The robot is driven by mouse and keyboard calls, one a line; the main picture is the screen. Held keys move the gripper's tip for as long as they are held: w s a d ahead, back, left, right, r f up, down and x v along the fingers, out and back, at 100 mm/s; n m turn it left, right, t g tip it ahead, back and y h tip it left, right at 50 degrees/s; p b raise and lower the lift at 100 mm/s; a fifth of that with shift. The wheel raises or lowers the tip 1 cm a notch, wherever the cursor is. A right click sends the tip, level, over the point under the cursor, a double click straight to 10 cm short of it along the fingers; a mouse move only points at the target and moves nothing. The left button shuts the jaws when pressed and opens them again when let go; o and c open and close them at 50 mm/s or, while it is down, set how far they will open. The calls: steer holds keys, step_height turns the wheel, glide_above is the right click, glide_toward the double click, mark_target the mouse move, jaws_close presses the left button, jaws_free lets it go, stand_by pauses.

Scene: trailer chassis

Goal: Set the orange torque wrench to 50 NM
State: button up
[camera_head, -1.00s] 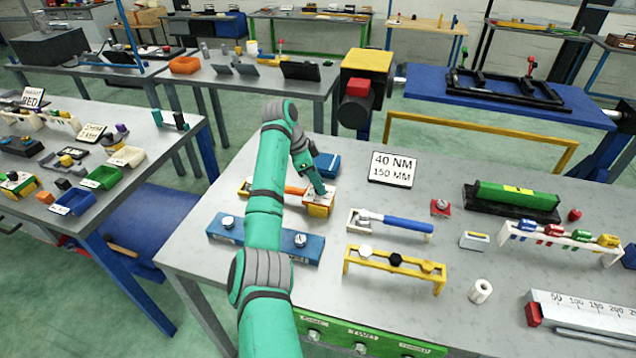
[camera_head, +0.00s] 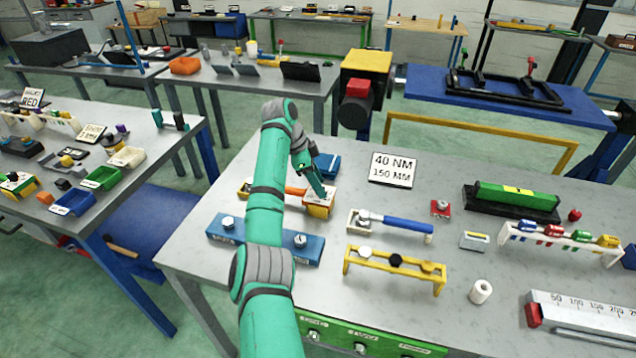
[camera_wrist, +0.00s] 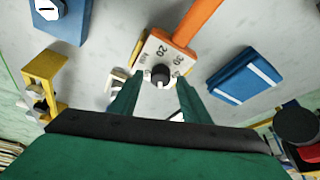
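The orange torque wrench (camera_head: 294,191) lies on the near grey table, partly hidden by my arm. In the wrist view its orange handle (camera_wrist: 197,22) runs up and right from a pale head with a dark round knob (camera_wrist: 160,75). The head's dial shows 20, 30 and NM marks; the pointer setting is too small to read. My gripper (camera_wrist: 158,88) is open, with its two green fingers apart on either side below the knob. Whether they touch it I cannot tell. In the head view my gripper (camera_head: 320,190) is down at the wrench's head.
A sign (camera_head: 393,169) reads 40 NM, 150 MM. A blue box (camera_head: 327,165) lies close behind the wrench. A blue-handled wrench (camera_head: 395,223), a blue block with knobs (camera_head: 265,238) and a yellow rack (camera_head: 395,266) stand nearby. Bare tabletop lies right of the sign.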

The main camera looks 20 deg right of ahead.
steer(key=v, duration=1)
steer(key=shift+a+r, duration=0.2)
steer(key=shift+r, duration=0.15)
steer(key=shift+w, duration=0.1)
